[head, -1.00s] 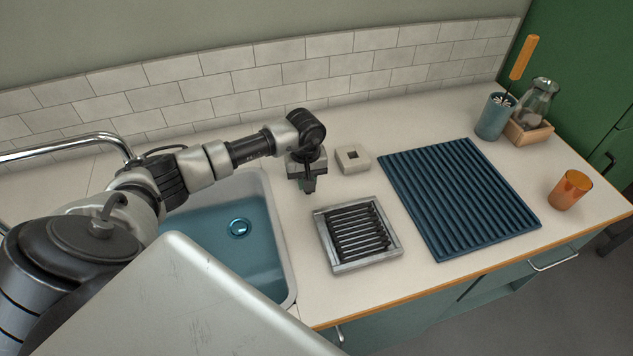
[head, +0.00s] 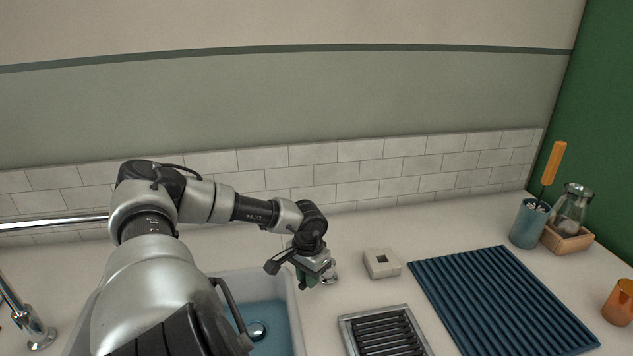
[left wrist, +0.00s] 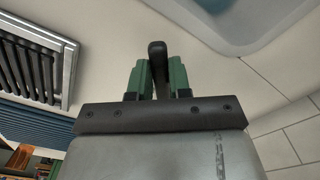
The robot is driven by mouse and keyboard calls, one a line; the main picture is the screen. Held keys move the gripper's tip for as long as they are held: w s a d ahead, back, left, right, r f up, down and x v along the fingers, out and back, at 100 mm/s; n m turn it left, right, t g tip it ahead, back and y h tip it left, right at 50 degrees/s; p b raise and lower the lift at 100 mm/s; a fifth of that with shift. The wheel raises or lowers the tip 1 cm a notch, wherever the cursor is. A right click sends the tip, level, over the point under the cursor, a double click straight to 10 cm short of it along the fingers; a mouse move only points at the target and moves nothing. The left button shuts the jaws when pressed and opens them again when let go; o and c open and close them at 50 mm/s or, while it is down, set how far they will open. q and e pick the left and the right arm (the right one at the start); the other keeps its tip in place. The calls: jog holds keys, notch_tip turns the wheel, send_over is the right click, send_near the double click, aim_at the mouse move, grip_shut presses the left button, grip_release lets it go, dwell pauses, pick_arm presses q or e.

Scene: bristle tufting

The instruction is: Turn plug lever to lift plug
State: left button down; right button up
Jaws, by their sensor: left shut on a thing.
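My left gripper (head: 306,279) is tilted over the counter just right of the sink's back corner. Its green fingers are closed on the dark plug lever (left wrist: 157,58), which stands between them in the left wrist view. In the head view the lever is mostly hidden by the gripper; a small chrome round part (head: 329,276) shows beside the fingers. My right gripper is not in view.
A pale square block with a hole (head: 381,264) stands right of the gripper. A slatted metal tray (head: 345,327) and a blue ribbed mat (head: 500,295) lie further right. A chrome faucet (head: 35,330) is at left. The tiled wall (head: 360,180) rises behind.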

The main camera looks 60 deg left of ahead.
pick_arm(q)
jog(key=shift+s+a+m+b, duration=0.15)
jog(key=shift+a+m+b, duration=0.15)
jog(key=shift+a+m, duration=0.5)
jog(key=shift+d, duration=0.15)
jog(key=c, duration=1)
grip_release()
jog(key=shift+c, duration=0.2)
notch_tip(320, 180, up, 11)
jog(key=shift+b, duration=0.3)
jog(key=shift+f, duration=0.1)
jog(key=shift+c, duration=0.4)
